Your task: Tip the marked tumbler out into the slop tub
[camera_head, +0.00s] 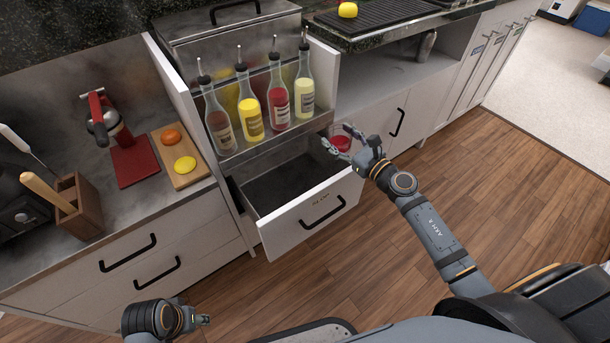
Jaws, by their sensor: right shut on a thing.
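The tumbler (342,137) is clear with red contents and looks about upright. My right gripper (338,146) is shut on it, just beyond the right back corner of the open drawer. Any mark on the tumbler is too small to make out. The pulled-out drawer (308,217) has a dark inside and small lettering on its front that I cannot read. I cannot tell whether this is the slop tub; no separate tub shows. My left gripper (204,320) is low at the bottom left, apart from everything, and its fingers are too small to judge.
Several bottles with pour spouts (249,106) stand in a rack behind the drawer. A cutting board (180,157) with fruit, a red-handled press (108,122) and a wooden holder (80,209) are on the left counter (128,200). The wooden floor (400,270) before the drawer is clear.

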